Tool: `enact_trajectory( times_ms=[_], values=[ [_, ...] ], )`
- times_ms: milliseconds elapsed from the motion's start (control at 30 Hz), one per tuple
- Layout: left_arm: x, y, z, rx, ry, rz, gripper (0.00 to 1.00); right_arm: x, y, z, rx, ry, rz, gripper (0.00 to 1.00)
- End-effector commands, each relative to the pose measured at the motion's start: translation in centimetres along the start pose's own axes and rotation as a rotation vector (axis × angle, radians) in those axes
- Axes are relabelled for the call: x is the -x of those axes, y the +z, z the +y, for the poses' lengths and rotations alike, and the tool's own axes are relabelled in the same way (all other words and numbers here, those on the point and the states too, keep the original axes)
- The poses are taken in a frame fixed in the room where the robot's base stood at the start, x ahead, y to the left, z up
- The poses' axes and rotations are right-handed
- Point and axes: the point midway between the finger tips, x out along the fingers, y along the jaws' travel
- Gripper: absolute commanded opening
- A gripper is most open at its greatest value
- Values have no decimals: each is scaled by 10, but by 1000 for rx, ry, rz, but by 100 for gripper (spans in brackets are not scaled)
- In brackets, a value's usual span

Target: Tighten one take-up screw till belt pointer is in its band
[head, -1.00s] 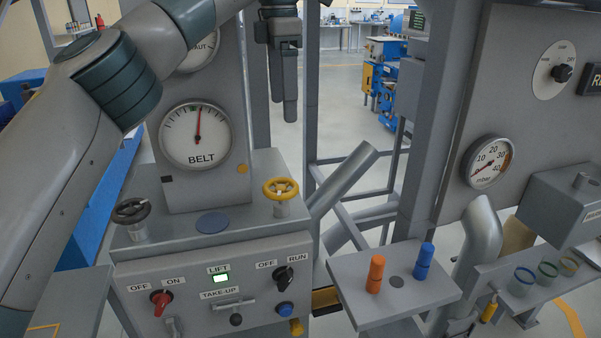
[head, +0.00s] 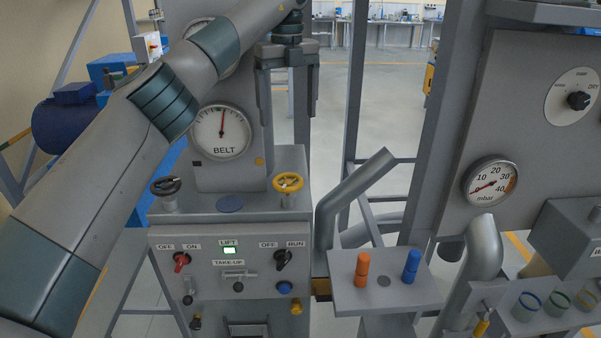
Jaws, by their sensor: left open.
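The BELT dial (head: 221,132) is on the grey column. Its red pointer stands nearly upright, close to a small green mark at the top that looks slightly left of the pointer tip. A black handwheel (head: 165,188) and a yellow handwheel (head: 288,182) stand on the cabinet top below the dial. A TAKE-UP label (head: 228,262) is on the front panel, above a small bar and black knob (head: 238,286). My left gripper (head: 289,112) is open and empty, fingers down, above and behind the yellow handwheel, not touching it. My right gripper is out of view.
The panel has a red switch (head: 181,261), a black switch (head: 283,259) and a lit LIFT lamp (head: 229,250). A shelf (head: 385,300) with an orange peg (head: 362,269) and a blue peg (head: 411,266) juts out at right. A slanted pipe (head: 355,195) rises beside the cabinet.

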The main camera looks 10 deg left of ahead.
Motion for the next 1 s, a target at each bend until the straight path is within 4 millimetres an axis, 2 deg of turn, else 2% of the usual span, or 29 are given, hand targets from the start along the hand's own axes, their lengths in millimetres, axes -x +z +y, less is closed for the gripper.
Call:
enact_trajectory(
  times_ms=[267,633,767,1000],
  values=[
    [-1,5,4,76,1,-1,84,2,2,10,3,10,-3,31],
    [-6,4,4,72,2,1,84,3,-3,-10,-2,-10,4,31],
    [-14,4,4,70,3,2,84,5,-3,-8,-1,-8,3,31],
    [-43,5,5,71,5,2,84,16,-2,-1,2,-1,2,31]
  ],
)
